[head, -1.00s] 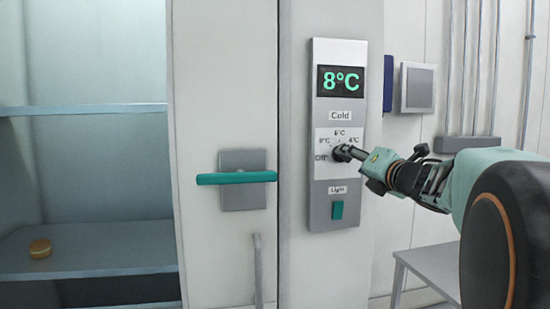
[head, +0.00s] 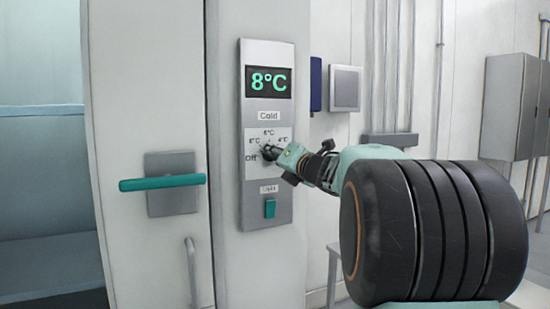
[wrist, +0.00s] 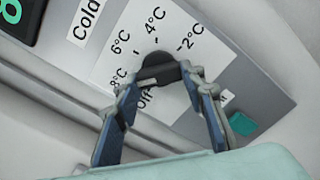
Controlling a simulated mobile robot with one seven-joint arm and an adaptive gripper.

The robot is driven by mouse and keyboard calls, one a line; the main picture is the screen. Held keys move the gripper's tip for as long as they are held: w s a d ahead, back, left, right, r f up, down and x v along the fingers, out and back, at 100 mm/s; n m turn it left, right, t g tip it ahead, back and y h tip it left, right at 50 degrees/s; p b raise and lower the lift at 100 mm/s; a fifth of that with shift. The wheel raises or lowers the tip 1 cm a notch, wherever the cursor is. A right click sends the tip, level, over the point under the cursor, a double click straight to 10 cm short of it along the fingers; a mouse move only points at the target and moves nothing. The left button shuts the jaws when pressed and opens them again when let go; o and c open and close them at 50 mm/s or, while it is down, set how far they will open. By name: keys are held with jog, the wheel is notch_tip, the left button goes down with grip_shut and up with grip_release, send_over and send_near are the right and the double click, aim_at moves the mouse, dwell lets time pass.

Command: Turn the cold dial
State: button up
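The cold dial (wrist: 158,70) is a dark round knob with a raised bar and a pale mark at one end. In the wrist view the mark lies on the 8°C and Off side of the scale. My gripper (wrist: 160,80) has one fingertip at each end of the bar and appears shut on it. The head view shows my gripper (head: 274,153) at the dial, largely covering it. The display (head: 269,82) above reads 8°C in green.
A teal Light switch (head: 270,208) sits below the dial on the grey control panel (head: 283,213). A door with a teal handle (head: 163,182) stands to the left. A grey wall box (head: 345,88) and pipes are at the right.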

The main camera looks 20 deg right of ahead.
jog(key=c, duration=0.4)
jog(key=shift+r+m+p, duration=0.15)
jog(key=shift+m+p, duration=3.05)
jog(key=shift+m, duration=1.75)
jog(key=shift+r+m+p, duration=0.15)
jog(key=shift+m+p, duration=3.05)
jog(key=shift+m, duration=1.75)
